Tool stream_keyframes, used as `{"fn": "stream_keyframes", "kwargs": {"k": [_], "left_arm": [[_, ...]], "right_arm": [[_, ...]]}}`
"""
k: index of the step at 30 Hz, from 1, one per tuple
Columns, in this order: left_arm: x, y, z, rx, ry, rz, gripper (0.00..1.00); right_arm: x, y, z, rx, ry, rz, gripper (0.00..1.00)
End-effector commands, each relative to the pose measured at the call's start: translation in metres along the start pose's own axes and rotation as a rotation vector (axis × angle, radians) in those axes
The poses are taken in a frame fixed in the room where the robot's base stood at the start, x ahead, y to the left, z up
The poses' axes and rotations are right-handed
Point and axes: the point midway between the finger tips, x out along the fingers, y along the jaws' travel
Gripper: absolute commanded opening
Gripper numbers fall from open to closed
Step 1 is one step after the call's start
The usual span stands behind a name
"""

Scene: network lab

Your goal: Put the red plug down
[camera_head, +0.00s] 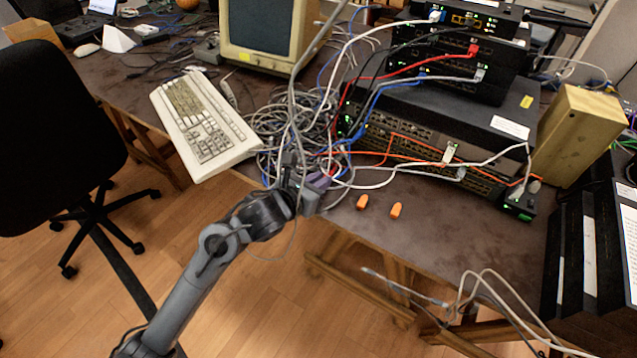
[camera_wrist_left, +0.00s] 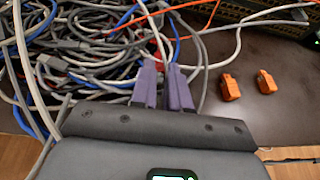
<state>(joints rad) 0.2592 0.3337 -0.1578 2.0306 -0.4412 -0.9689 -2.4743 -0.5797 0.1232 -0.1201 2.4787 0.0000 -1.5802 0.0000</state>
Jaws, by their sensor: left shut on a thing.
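My left gripper (camera_head: 326,178) reaches in over the front of the desk, at the right edge of a cable tangle. In the left wrist view its two purple fingers (camera_wrist_left: 162,68) are close together, shut on the red plug (camera_wrist_left: 157,47). Only a little red shows at the fingertips, and cables pass close around it. The plug is mostly hidden in the head view. I cannot tell whether it touches the desk. Another red plug (camera_head: 473,49) sits in a port of an upper network box. My right gripper is not in view.
The cable tangle (camera_head: 292,125) lies left of stacked network switches (camera_head: 440,125). Two orange pieces (camera_head: 362,201) (camera_head: 396,210) lie on the desk right of my gripper. A keyboard (camera_head: 205,125) is to the left. Bare desk (camera_head: 455,225) lies to the right; cables hang at the front edge.

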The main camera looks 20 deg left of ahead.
Motion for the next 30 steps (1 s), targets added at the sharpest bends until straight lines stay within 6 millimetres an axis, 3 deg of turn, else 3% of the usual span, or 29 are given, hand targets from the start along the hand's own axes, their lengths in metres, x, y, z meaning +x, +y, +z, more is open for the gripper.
{"fn": "stream_keyframes", "kwargs": {"k": [13, 14, 18, 30], "left_arm": [[0.0037, 0.0000, -0.0091, 0.002, 0.000, 0.000, 0.00], [0.0032, 0.0000, -0.0079, 0.001, 0.000, 0.000, 0.18], [0.0030, -0.0001, -0.0075, 0.000, 0.000, 0.000, 0.40], [0.0010, -0.0004, -0.0027, -0.001, 0.000, 0.000, 0.41]], "right_arm": [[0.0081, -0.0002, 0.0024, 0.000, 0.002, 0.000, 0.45], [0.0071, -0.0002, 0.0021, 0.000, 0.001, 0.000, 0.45], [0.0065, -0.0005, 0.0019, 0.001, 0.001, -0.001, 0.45], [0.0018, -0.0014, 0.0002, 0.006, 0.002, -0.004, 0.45]]}}
